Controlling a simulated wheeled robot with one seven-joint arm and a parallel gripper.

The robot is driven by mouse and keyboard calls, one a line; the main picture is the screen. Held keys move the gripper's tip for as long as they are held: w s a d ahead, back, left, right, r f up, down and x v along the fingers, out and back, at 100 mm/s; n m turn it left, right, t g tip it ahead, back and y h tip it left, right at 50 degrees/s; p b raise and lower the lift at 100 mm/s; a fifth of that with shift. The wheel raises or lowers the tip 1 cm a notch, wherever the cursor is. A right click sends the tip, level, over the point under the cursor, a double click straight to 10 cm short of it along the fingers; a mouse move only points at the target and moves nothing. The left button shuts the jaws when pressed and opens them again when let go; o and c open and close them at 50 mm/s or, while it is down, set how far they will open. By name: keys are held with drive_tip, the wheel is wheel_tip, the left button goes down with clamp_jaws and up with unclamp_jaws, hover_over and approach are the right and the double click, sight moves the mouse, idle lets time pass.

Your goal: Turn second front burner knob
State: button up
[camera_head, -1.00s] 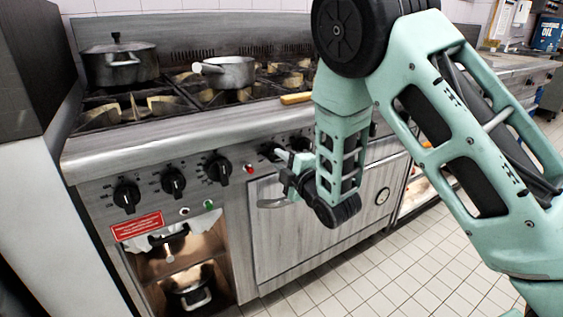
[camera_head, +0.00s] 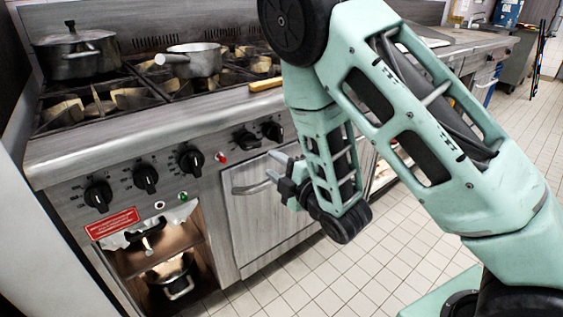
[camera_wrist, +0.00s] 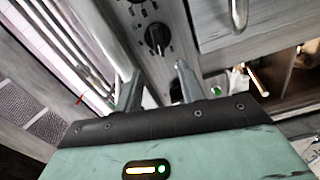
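The stove's front panel carries a row of black knobs. The second knob from the left (camera_head: 145,178) sits between the leftmost knob (camera_head: 98,195) and the third knob (camera_head: 191,160). Its pointer angle is too small to read surely. My gripper (camera_head: 274,168) is to the right of these three knobs, in front of the oven door and below the two right-hand knobs (camera_head: 247,138). Its two fingers are apart with nothing between them. In the wrist view, my gripper (camera_wrist: 157,88) is open, and a black knob (camera_wrist: 157,38) shows beyond the fingers, apart from them; I cannot tell which knob.
A lidded pot (camera_head: 75,52) and a saucepan (camera_head: 193,60) stand on the burners. The oven door handle (camera_head: 252,188) sticks out beside my gripper. An open lower compartment holds a pot (camera_head: 173,277). The tiled floor (camera_head: 330,275) in front is clear.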

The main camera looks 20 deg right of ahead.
drive_tip(key=shift+p+v, duration=1)
drive_tip(key=shift+p, duration=1.3)
